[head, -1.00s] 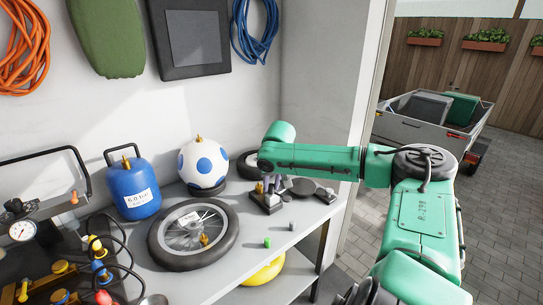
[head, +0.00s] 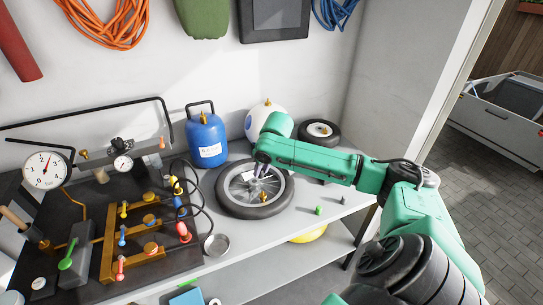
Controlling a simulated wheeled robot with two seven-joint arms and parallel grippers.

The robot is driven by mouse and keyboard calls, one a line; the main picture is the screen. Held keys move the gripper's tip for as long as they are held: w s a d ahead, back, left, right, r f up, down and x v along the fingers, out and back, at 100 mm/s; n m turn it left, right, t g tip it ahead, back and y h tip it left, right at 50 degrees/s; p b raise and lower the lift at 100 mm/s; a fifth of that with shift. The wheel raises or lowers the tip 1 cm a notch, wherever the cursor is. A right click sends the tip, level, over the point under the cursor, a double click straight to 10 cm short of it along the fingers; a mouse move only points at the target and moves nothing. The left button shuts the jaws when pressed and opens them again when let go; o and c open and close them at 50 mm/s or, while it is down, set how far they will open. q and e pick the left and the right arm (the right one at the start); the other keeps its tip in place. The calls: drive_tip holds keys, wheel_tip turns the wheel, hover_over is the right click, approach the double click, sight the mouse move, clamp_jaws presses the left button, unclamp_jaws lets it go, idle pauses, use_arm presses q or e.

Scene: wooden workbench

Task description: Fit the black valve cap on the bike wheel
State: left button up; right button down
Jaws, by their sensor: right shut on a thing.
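The bike wheel (head: 222,198) lies flat on the grey bench, with a black tyre and a spoked silver rim. A brass-coloured fitting (head: 263,197) stands at its near side. My right gripper (head: 259,172) is over the wheel's far half, pointing down, and hides part of the spokes. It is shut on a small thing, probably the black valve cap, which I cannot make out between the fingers. I cannot tell the height of the fingertips above the wheel. My left gripper is out of view.
A green cap (head: 319,210) and a grey one (head: 343,200) stand right of the wheel. A pump board with gauges and hoses (head: 150,235) fills the left.

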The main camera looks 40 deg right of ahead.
drive_tip(key=shift+s+d+f+b, duration=0.1)
drive_tip(key=shift+f+b, duration=0.25)
drive_tip(key=shift+f, duration=0.15)
wheel_tip(320, 180, down, 4)
drive_tip(key=b, duration=0.5)
drive_tip(key=shift+f, duration=0.15)
drive_tip(key=shift+d+f, duration=0.1)
drive_tip(key=shift+f, duration=0.35)
drive_tip(key=shift+s+p, duration=0.1)
drive_tip(key=shift+p, duration=1.25)
drive_tip(key=shift+f, duration=0.55)
drive_tip(key=shift+f+p, duration=0.65)
drive_tip(key=shift+f, duration=0.05)
idle(0.7)
drive_tip(key=c, duration=0.6)
unclamp_jaws()
